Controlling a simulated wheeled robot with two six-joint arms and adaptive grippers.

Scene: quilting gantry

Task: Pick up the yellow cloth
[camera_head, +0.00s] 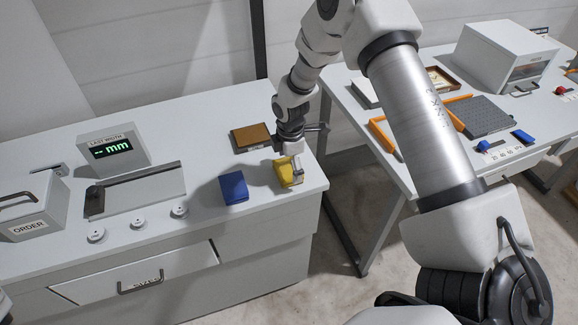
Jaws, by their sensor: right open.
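The yellow cloth (284,173) is a small folded block on the light grey table (200,240), near its right end. My right gripper (295,165) is right above the cloth and points down, with a finger over the cloth's right side. The gripper is open. It hides part of the cloth, and I cannot tell whether the fingers touch it. My left gripper is not in view.
A blue folded cloth (233,187) lies just left of the yellow one. A brown flat block (252,137) lies behind. A display box (112,150), a grey tray (145,188) and several knobs stand further left. A second table (400,175) is at the right, beyond a gap.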

